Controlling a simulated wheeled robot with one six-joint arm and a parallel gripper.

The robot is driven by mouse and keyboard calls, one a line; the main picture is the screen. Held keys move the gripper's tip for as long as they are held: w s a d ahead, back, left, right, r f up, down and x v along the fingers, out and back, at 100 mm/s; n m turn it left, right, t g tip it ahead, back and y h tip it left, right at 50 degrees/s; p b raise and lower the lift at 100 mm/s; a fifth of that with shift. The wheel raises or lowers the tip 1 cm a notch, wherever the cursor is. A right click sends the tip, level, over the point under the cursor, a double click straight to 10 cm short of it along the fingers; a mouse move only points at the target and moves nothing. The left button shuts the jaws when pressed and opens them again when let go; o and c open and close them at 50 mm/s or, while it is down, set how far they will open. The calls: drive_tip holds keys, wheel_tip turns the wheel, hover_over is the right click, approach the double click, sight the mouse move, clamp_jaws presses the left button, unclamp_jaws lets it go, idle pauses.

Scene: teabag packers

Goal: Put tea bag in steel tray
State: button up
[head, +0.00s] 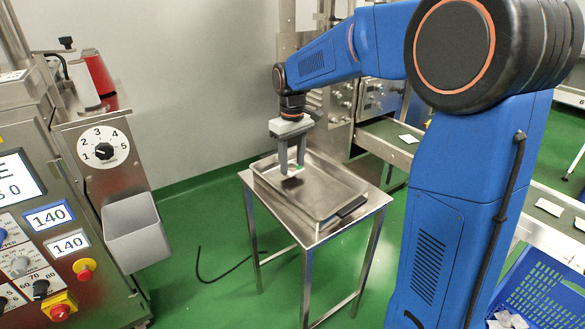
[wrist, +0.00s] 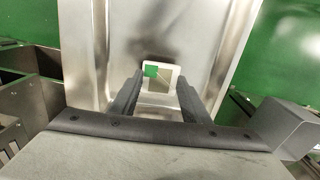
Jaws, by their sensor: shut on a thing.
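My gripper (head: 291,168) points down over the steel tray (head: 328,182), its fingers shut on a tea bag. In the head view only a little of the tea bag (head: 297,167) shows between the fingertips, with a bit of green. In the wrist view the tea bag (wrist: 165,75) is a pale square with a green tag (wrist: 151,71), held between the two dark fingers. It appears to hang above the tray floor, with a dark shadow below it. The tray also fills the middle of the wrist view (wrist: 205,25). It looks otherwise empty.
The tray rests on a small steel table (head: 310,236). A conveyor (head: 380,133) with white pieces on it runs behind and to the right. A blue crate (head: 540,290) holds pale pieces at lower right. A control machine with a grey bin (head: 137,232) stands left.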

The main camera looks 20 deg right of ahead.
sight(293, 168)
drive_tip(key=shift+f, duration=1.1)
drive_tip(key=shift+f, duration=0.1)
drive_tip(key=o, duration=1)
wheel_tip(293, 168, up, 12)
